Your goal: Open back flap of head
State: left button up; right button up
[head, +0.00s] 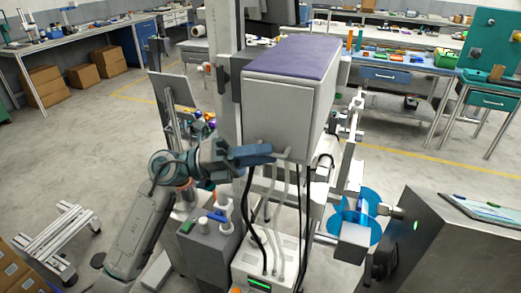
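The head is a large light-grey box (281,118) with a purple top (294,57), mounted on a tall upright in the middle of the head view. Its near face, toward me, looks closed and lies flat. My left gripper (262,153) comes in from the left, its blue-grey fingers just in front of the lower part of that face. A pale handle-like tube (284,154) shows at the fingertips. I cannot tell whether the fingers touch it or the box, or whether they are open. My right gripper is not in view.
Black and grey cables hang below the head to a white unit (262,268) with a green display. A blue reel (346,222) is mounted at the right, near a dark metal box (440,240). Workbenches line the back.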

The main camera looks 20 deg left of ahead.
pick_arm(q)
grip_shut()
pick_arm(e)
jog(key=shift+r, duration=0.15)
